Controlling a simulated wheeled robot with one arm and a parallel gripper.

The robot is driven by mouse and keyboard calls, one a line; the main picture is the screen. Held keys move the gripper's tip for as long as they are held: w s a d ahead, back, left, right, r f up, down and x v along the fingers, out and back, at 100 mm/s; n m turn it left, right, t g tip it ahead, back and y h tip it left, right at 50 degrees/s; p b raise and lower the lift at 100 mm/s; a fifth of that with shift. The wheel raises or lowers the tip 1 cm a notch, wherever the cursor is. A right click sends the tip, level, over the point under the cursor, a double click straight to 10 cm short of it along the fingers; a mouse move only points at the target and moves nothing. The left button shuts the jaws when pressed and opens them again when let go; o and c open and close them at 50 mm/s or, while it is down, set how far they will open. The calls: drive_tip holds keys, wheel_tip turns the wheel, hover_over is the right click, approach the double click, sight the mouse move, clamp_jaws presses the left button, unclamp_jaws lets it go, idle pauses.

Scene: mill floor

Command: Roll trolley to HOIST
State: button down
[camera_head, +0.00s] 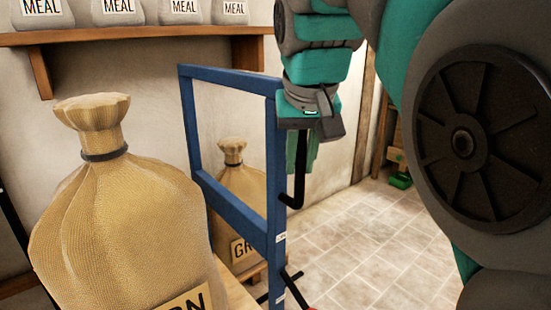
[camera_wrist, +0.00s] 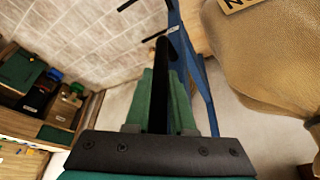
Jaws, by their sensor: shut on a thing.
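The trolley's blue frame (camera_head: 271,150) stands upright left of centre in the head view. It also shows in the wrist view (camera_wrist: 180,45). A black handle (camera_head: 297,185) hangs beside its right post. My gripper (camera_head: 301,150) is shut on this handle; in the wrist view the green fingers (camera_wrist: 165,105) close around the black bar (camera_wrist: 160,85). A large tan sack (camera_head: 120,215) tied at the neck stands on the frame's near side, its label partly cut off. Its base is mostly out of view, so what bears it is unclear. No HOIST sign is in view.
A second tan sack (camera_head: 240,185) shows through the frame, near the wall. A wall shelf (camera_head: 140,38) holds several MEAL sacks. Tiled floor (camera_head: 365,240) is open to the right. A green object (camera_head: 400,180) lies far back. Wooden shelving (camera_wrist: 60,125) with bins shows in the wrist view.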

drive_tip(key=shift+a, duration=0.15)
drive_tip(key=c, duration=0.8)
unclamp_jaws()
drive_tip(key=shift+s+a, duration=0.1)
drive_tip(key=shift+o, duration=0.2)
drive_tip(key=p+v, duration=0.1)
drive_tip(key=v, duration=0.6)
drive_tip(key=shift+r, duration=0.4)
drive_tip(key=shift+s, duration=0.15)
